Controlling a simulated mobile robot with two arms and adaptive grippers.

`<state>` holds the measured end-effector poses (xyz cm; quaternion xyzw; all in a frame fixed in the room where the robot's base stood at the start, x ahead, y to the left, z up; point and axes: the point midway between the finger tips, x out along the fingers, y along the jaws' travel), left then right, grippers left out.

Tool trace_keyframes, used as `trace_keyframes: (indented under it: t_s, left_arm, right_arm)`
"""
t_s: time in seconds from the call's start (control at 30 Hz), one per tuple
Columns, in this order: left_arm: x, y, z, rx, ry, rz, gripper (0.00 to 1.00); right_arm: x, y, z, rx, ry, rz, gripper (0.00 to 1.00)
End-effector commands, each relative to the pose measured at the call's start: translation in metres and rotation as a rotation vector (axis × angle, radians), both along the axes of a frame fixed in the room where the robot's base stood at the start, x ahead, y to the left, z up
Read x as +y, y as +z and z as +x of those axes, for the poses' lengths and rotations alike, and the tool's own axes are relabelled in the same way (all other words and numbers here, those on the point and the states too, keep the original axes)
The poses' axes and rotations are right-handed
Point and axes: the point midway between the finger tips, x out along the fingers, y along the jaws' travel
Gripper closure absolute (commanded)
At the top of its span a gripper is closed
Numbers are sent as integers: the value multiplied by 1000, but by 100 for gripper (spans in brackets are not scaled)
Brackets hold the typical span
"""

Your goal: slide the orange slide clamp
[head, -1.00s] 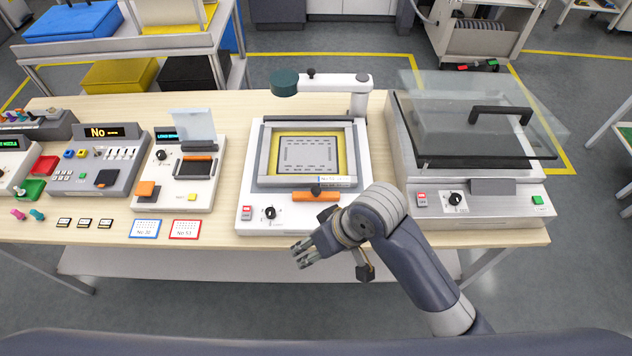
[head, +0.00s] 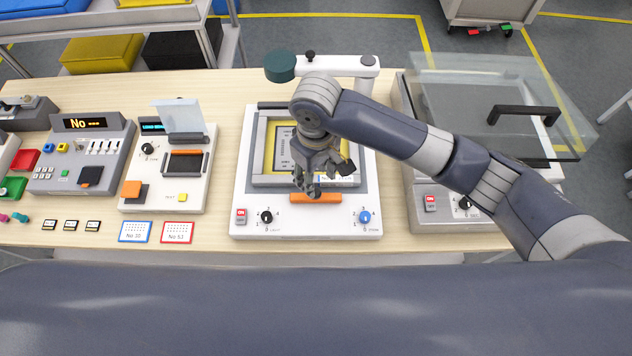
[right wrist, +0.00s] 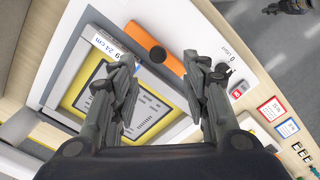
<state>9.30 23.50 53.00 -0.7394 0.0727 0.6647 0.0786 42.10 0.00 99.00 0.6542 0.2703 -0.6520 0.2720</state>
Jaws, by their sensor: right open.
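The orange slide clamp (head: 327,198) is a short bar with a dark knob at the front of the framed white device (head: 240,195). The gripper covers part of it in the head view. It also shows in the right wrist view (right wrist: 142,39), with its knob. My right gripper (head: 308,189) is over the clamp, pointing down. In the right wrist view its open fingers (right wrist: 160,68) are empty, with the bar beyond and between their tips. Contact cannot be told. A dark shape at the wrist view's top right looks like my left gripper (right wrist: 285,6), too small to read.
A device with a raised glass lid (head: 500,105) stands to the right, partly behind my arm. A dark green round head (head: 280,66) on a white arm overhangs the back. Two cards (head: 177,232) and control boxes (head: 80,155) lie to the left.

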Motion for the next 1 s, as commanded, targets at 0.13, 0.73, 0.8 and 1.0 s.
trace_keyframes:
  t_s: [0.13, 0.73, 0.8, 1.0]
  left_arm:
    - [2, 6, -41, 58, 0, 5, 59]
    - [-1, 16, 7, -11, -1, -1, 59]
    - [0, 15, -4, 2, -1, -1, 59]
    - [1, 14, -21, 30, -1, 3, 59]
  right_arm:
    - [-1, -28, 0, 1, -3, -3, 57]
    - [0, -78, 1, -2, -1, 1, 57]
    - [0, -78, 1, -2, -1, 1, 57]
    - [0, -77, 1, -2, -1, 1, 100]
